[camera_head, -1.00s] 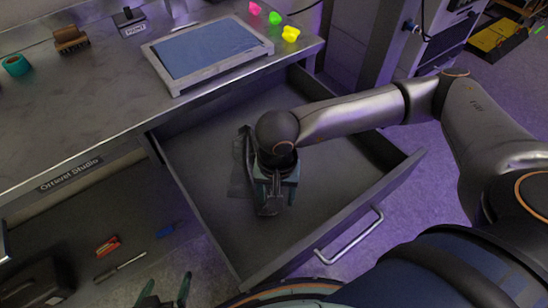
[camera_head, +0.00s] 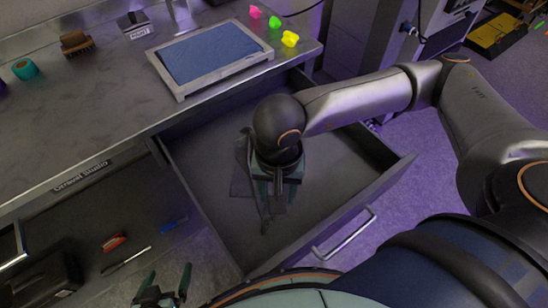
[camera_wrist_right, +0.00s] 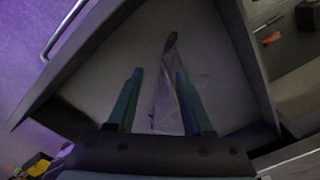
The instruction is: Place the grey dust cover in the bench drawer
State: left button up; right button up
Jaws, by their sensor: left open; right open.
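The bench drawer (camera_head: 330,208) is pulled open below the bench top. The grey dust cover (camera_head: 241,180) lies in it, a thin, crumpled dark grey piece partly hidden by my right gripper (camera_head: 277,192). In the right wrist view the dust cover (camera_wrist_right: 165,98) shows on the drawer floor, between and beyond the two fingers of the right gripper (camera_wrist_right: 158,74). That gripper is open over the drawer, with a gap between its fingers and the cover. My left gripper (camera_head: 163,288) is open and empty at the bottom left, outside the drawer.
The bench top holds a framed blue pad (camera_head: 210,52), a brown block (camera_head: 75,42), a teal ring (camera_head: 25,69) and small bright pieces (camera_head: 289,39). A red tool (camera_head: 114,243) and a screwdriver (camera_head: 127,260) lie on a lower surface left of the drawer. The drawer's right side is bare.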

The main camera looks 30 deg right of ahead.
jog(key=shift+w+d+f, duration=0.1)
jog(key=shift+w, duration=0.25)
jog(key=shift+c, duration=0.7)
jog(key=w, duration=0.2)
jog(key=w+d, duration=0.1)
jog(key=w, duration=0.1)
jog(key=w+f, duration=0.1)
jog(key=w, duration=0.1)
jog(key=shift+w+d, duration=0.1)
jog(key=shift+d, duration=0.05)
jog(key=c, duration=0.6)
jog(key=w+d+f, duration=0.1)
jog(key=w, duration=0.4)
jog(key=w+d, duration=0.1)
jog(key=w, duration=0.5)
jog(key=w+d+f, duration=0.1)
jog(key=w, duration=0.5)
jog(key=shift+d+f, duration=0.3)
jog(key=shift+f, duration=0.05)
grip_shut()
jog(key=shift+f, duration=0.9)
jog(key=shift+w+f, duration=0.1)
jog(key=shift+f, duration=0.45)
jog(key=shift+d, duration=0.1)
notch_tip(320, 180, down, 4)
jog(key=b, duration=0.4)
jog(key=shift+f, duration=0.15)
